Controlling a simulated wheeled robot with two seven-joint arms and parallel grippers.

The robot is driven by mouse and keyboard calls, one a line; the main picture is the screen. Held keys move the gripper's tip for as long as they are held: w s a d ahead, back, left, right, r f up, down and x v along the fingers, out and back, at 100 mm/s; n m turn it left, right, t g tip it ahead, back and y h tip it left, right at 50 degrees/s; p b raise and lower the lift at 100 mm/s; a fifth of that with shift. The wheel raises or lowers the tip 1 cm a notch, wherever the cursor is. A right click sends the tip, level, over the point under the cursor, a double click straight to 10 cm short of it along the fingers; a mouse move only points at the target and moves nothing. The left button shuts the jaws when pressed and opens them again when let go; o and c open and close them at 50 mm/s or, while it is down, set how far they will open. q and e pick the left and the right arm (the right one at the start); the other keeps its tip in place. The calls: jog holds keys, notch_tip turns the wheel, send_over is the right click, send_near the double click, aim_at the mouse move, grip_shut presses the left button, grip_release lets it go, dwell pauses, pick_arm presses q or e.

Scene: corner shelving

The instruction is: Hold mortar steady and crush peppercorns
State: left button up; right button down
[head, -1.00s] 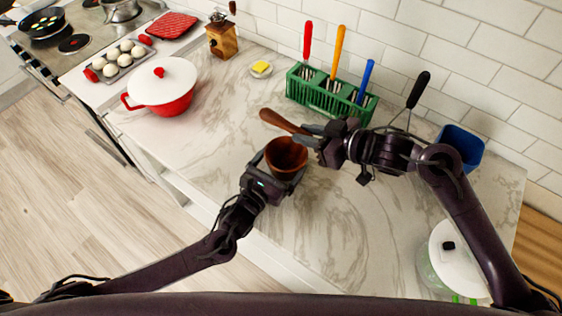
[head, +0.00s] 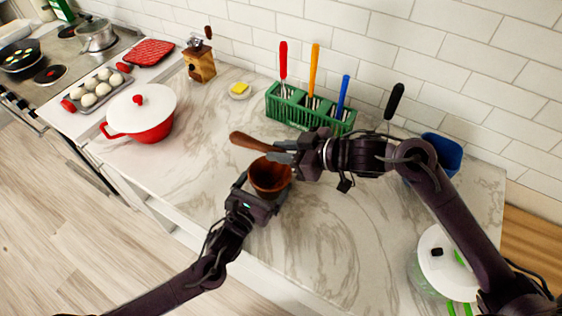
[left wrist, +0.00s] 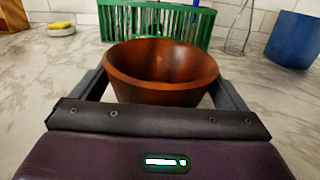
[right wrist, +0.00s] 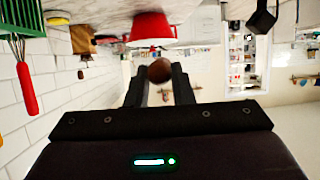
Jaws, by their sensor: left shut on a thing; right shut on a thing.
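The mortar, a brown wooden bowl (head: 270,187), stands upright at the front of the marble counter. It also shows in the left wrist view (left wrist: 160,80), between the jaws. My left gripper (head: 262,183) is shut on the bowl from the front, one finger on each side. The wooden pestle (head: 253,142) is held tilted above the bowl's back rim, its thick end up to the left. My right gripper (head: 284,152) is shut on the pestle; its round end shows in the right wrist view (right wrist: 160,70). I cannot see peppercorns inside the bowl.
A green rack (head: 310,112) with colored-handled utensils stands behind the bowl. A pepper mill (head: 199,66), a yellow block on a dish (head: 239,90) and a red pot (head: 141,112) are to the left. A blue container (head: 441,152) and lidded jar (head: 447,263) are right.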

jog(key=s+a+r+n+g+h, duration=0.3)
jog(key=s+a+n+g, duration=0.1)
jog(key=a+n+g, duration=0.25)
jog(key=s+a+r+n+g+h, duration=0.3)
jog(key=a+n+g, duration=0.3)
jog(key=a+n, duration=0.15)
jog(key=n+t+h, duration=0.1)
jog(key=n+t, duration=0.6)
jog(key=n, duration=2.2)
send_over(265, 145)
jog(key=shift+w+d+f, duration=0.15)
jog(key=shift+d+f, duration=0.3)
jog(key=shift+s+a+f, duration=0.1)
jog(key=shift+f, duration=0.85)
jog(key=shift+s+a+f, duration=0.1)
jog(key=shift+f, duration=0.8)
jog(key=shift+w+d+f, duration=0.1)
jog(key=shift+f, duration=0.9)
jog(key=shift+w+d+f, duration=0.1)
jog(key=shift+f, duration=0.85)
